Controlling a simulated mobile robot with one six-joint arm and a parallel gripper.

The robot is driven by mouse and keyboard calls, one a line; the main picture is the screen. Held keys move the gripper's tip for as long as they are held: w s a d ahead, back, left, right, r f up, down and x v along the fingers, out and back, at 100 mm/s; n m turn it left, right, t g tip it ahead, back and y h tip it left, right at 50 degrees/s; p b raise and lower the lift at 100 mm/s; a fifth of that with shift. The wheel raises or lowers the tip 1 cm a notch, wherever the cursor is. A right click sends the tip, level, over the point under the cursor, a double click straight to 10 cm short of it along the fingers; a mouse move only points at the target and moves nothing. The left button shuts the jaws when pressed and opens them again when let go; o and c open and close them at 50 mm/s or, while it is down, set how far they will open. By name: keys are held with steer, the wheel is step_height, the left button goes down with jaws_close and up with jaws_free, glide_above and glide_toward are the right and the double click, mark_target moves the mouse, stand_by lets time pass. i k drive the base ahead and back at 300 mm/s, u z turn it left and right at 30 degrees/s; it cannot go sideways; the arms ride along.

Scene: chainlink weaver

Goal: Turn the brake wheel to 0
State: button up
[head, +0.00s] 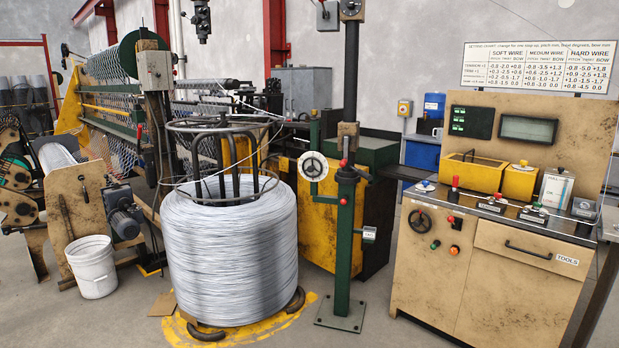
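Two handwheels show, and I cannot tell for sure which is the brake wheel. One is a pale handwheel (314,166) with a dark hub, beside the upper part of a green stand (343,240), just right of the wire coil. The other is a dark handwheel (420,222) on the front of the beige cabinet at right. No scale reading is legible at either wheel. A small dark device hanging at the top edge, left of centre, looks like my gripper (203,38). It is well apart from both wheels, and its fingers are too small to read.
A large wire coil (232,255) stands on a yellow-marked floor patch. The beige cabinet (440,275) carries a control top, with a settings chart (540,68) above. A white bucket (91,268) and mesh machinery stand at left. Floor between stand and cabinet is clear.

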mark_target(311, 169)
steer(key=k, duration=0.5)
steer(key=u, duration=0.6)
steer(key=i, duration=0.95)
steer(key=u, duration=0.7)
steer(key=i, duration=2.25)
steer(key=z, duration=0.4)
